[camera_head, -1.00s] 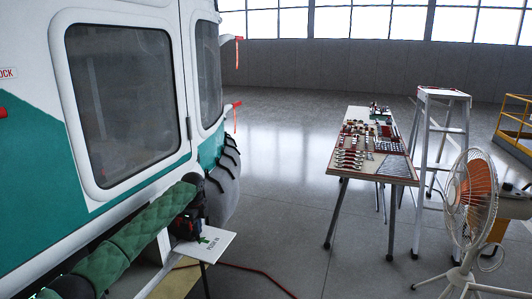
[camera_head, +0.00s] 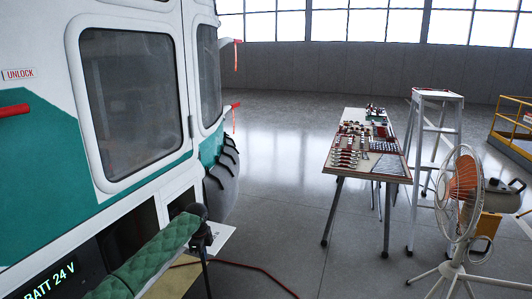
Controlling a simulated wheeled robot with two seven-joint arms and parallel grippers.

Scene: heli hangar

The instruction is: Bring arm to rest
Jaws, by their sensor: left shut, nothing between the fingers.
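My left arm comes in from the lower left in a green quilted sleeve. My left gripper (camera_head: 204,237) is dark and small at the sleeve's end, beside the helicopter's lower side. It is shut with nothing held. The arm covers part of the helicopter's lower side, and the fingertips are hard to make out against the dark surroundings. My right arm and gripper are not in view.
A white and teal helicopter (camera_head: 45,130) fills the left. A white card (camera_head: 222,238) is just right of the gripper. A red hose (camera_head: 262,272) lies on the floor. A tool table (camera_head: 333,172), stepladder (camera_head: 437,96) and fan (camera_head: 460,190) stand right. Floor between is clear.

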